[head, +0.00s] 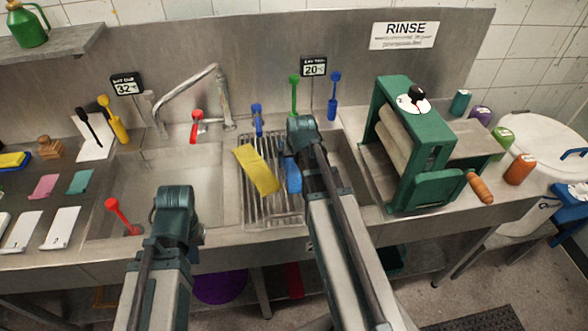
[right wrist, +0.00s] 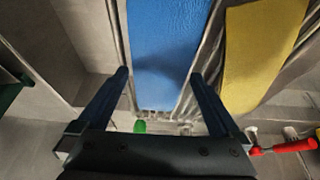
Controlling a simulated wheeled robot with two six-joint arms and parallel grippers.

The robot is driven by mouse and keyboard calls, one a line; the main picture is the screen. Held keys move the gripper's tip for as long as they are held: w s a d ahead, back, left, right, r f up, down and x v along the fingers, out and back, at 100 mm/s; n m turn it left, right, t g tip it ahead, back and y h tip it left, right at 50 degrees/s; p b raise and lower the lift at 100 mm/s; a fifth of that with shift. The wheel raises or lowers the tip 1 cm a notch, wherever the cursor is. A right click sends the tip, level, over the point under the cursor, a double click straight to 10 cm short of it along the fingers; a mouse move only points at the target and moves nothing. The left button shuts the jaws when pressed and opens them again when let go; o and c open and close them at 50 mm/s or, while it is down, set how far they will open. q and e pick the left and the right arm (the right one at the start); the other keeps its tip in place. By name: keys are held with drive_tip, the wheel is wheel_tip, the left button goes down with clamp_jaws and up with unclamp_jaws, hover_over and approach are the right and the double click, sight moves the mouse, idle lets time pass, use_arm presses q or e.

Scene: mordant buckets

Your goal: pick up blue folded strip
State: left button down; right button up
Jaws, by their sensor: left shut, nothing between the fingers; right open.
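The blue folded strip (head: 292,174) lies on the wire rack beside a yellow strip (head: 257,169), partly hidden by my right arm in the head view. In the right wrist view the blue strip (right wrist: 167,40) runs up the picture between my right gripper's fingers. My right gripper (right wrist: 159,75) is open and empty, one finger toward each side of the strip; whether they touch it I cannot tell. In the head view the right fingers are hidden by the arm. My left gripper (head: 176,203) is shut and empty at the front of the left basin.
The metal rack (head: 262,214) spans the middle of the sink. A green roller wringer (head: 430,190) stands to the right. A tap (head: 197,88) rises behind the left basin (head: 150,172).

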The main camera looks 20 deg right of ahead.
drive_tip(key=shift+w+f, duration=0.1)
drive_tip(key=shift+f, duration=0.3)
drive_tip(key=shift+r, duration=0.1)
drive_tip(key=c, duration=1.2)
drive_tip(key=shift+o, duration=0.2)
drive_tip(key=shift+r, duration=0.1)
